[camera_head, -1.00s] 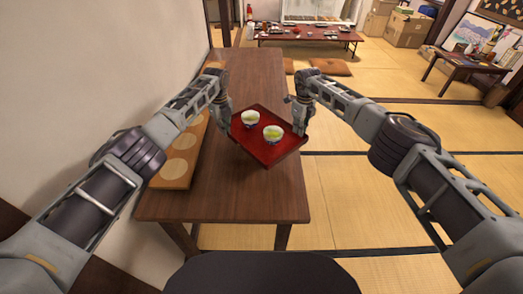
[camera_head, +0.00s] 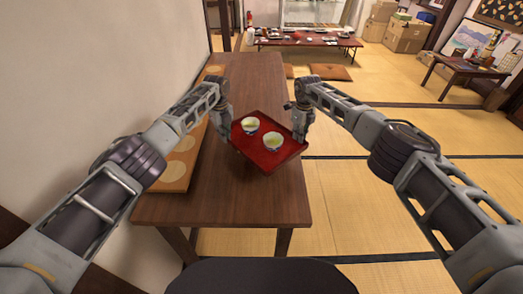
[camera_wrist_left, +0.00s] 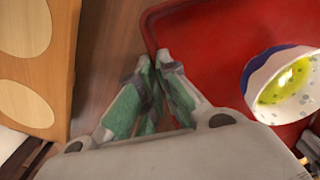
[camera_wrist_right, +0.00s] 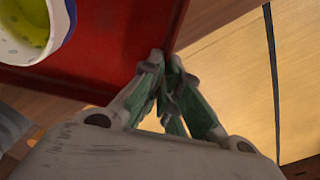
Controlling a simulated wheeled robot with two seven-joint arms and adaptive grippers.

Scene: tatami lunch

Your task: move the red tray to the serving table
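The red tray (camera_head: 264,158) is in the middle of the head view, above the long brown table and turned so a corner faces me. Two pale cups with yellow-green contents, one left (camera_head: 250,125) and one right (camera_head: 272,141), stand upright on it. My left gripper (camera_head: 229,122) is at the tray's left edge. In the left wrist view its fingers (camera_wrist_left: 157,62) are closed together on the rim. My right gripper (camera_head: 299,132) is at the right edge. In the right wrist view its fingers (camera_wrist_right: 166,60) are closed on the rim. The tray's underside is hidden.
A low reddish table (camera_head: 330,42) with dishes stands at the back. A small dark table (camera_head: 460,70) stands at right. Tatami floor at right is open.

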